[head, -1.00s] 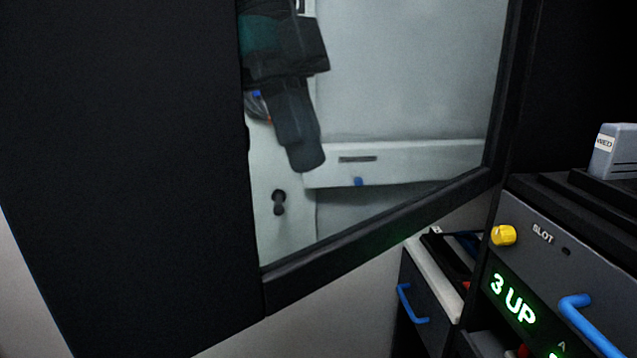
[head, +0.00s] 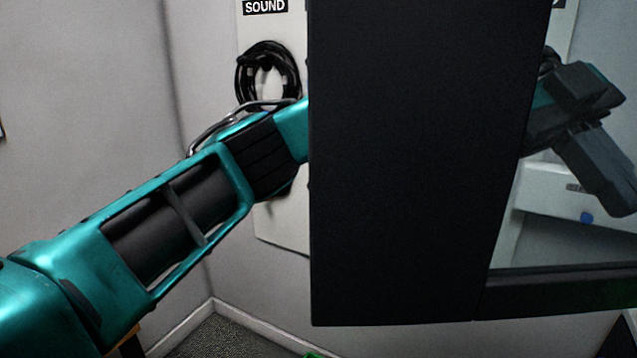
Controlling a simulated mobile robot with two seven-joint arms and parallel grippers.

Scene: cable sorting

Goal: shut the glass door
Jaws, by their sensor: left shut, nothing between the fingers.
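The glass door shows at the right of the head view, with its dark lower frame (head: 560,292) and clear pane (head: 560,245). A broad black upright panel (head: 415,170) adjoins the pane on the left and hides part of my left arm. The arm passes behind this panel and shows again through the glass. My left gripper (head: 618,198) is seen through the pane, shut and empty, its dark fingers pointing down and right. I cannot tell whether it touches the door. My right gripper is not in view.
A pale board labelled SOUND (head: 265,8) carries a coiled black cable (head: 242,78) on the back wall, behind my left arm. A white ledge with a blue knob (head: 587,217) shows through the glass. Carpeted floor (head: 225,335) is visible at lower left.

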